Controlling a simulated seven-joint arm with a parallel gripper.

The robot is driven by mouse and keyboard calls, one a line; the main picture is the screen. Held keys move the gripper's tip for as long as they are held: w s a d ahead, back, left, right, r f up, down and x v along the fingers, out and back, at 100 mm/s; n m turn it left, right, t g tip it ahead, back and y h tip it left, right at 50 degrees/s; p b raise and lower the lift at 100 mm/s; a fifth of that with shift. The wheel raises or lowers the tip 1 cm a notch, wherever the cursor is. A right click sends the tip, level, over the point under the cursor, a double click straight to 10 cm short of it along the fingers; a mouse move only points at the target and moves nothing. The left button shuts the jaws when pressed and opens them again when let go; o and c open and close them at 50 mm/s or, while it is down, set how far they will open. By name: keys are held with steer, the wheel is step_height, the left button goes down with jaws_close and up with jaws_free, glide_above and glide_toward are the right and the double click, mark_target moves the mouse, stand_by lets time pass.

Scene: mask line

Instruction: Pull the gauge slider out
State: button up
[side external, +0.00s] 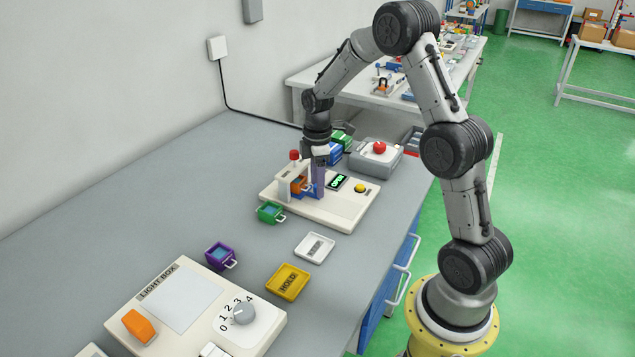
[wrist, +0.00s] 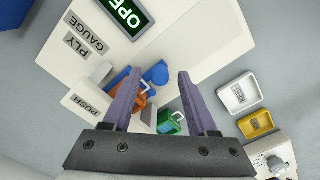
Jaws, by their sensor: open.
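The ply gauge (side external: 335,206) is a cream base with a lit display reading OPEN; its base also shows in the wrist view (wrist: 205,35). A blue part with a rounded end, possibly the slider (wrist: 156,74), sits beside an orange handled piece (wrist: 125,92) in the gauge. The orange piece also shows in the side view (side external: 298,185). My gripper (wrist: 160,73) points down over the gauge, its purple fingers apart. In the wrist view the blue part appears between the fingertips; contact cannot be told. In the side view my gripper (side external: 318,190) partly hides this area.
A green handled piece (side external: 270,212) stands just in front of the gauge. A white tray (side external: 314,247), a yellow HOLD tray (side external: 288,281) and a purple piece (side external: 221,256) lie nearer. A grey box with a red button (side external: 377,157) stands behind. The left of the table is clear.

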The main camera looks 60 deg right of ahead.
steer(key=shift+f, duration=0.15)
jaws_close()
stand_by(1.4)
